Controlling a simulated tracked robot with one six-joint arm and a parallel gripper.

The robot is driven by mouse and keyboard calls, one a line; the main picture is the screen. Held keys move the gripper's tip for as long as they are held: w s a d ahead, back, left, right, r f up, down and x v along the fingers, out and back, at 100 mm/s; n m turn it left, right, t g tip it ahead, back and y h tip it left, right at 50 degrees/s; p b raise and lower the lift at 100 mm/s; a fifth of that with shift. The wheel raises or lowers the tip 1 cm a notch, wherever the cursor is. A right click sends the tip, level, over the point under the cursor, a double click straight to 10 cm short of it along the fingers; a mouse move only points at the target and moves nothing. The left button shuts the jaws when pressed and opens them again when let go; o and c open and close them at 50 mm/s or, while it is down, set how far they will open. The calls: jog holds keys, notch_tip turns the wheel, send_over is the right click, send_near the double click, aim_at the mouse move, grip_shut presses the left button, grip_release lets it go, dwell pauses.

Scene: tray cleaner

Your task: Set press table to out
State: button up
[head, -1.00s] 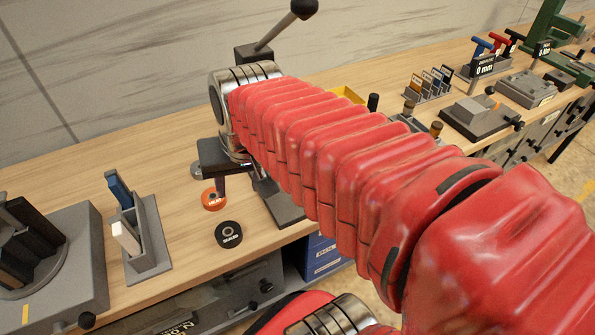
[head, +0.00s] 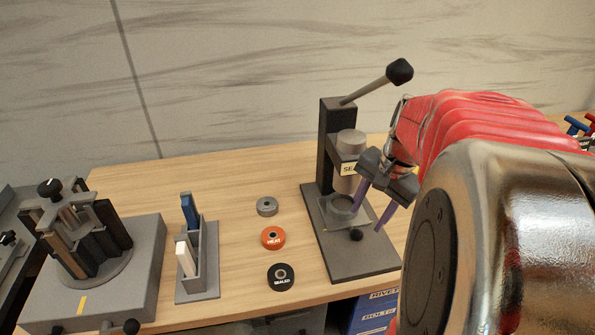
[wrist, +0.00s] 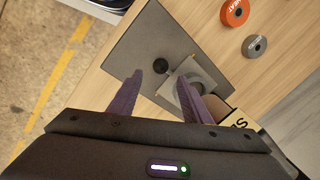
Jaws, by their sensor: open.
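The dark grey press (head: 335,140) stands on the bench with its lever raised to the right. Its small grey press table (head: 338,218), bearing a round cup, lies below the ram at the column. A black knob (head: 356,235) is at its front; knob (wrist: 160,66) and table (wrist: 205,70) also show in the wrist view. My gripper (head: 368,218) is open, its purple fingers pointing down in front of the ram. In the wrist view, my gripper (wrist: 161,80) has its fingertips either side of the knob's line, the right one overlapping the cup. Contact cannot be told.
Left of the press lie a grey ring (head: 267,206), an orange HEAT ring (head: 273,238) and a black SEALED ring (head: 281,277). A grey holder (head: 207,262) and a rotary fixture (head: 135,275) stand farther left. The bench front edge is close to the press base.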

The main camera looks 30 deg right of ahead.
aim_at(360, 232)
jog(key=shift+f, duration=0.1)
jog(key=shift+w+a+f, duration=0.1)
jog(key=shift+w+f, duration=0.15)
jog(key=shift+f, duration=0.95)
jog(key=shift+w+a+f, duration=0.1)
jog(key=shift+w+f, duration=0.1)
jog(key=shift+f, duration=1)
jog(key=shift+w+a+f, duration=0.1)
jog(key=shift+w+f, duration=0.15)
jog(key=shift+f, duration=0.95)
jog(key=shift+c, duration=0.6)
jog(key=shift+s, duration=0.1)
grip_shut()
jog(key=shift+f, duration=0.1)
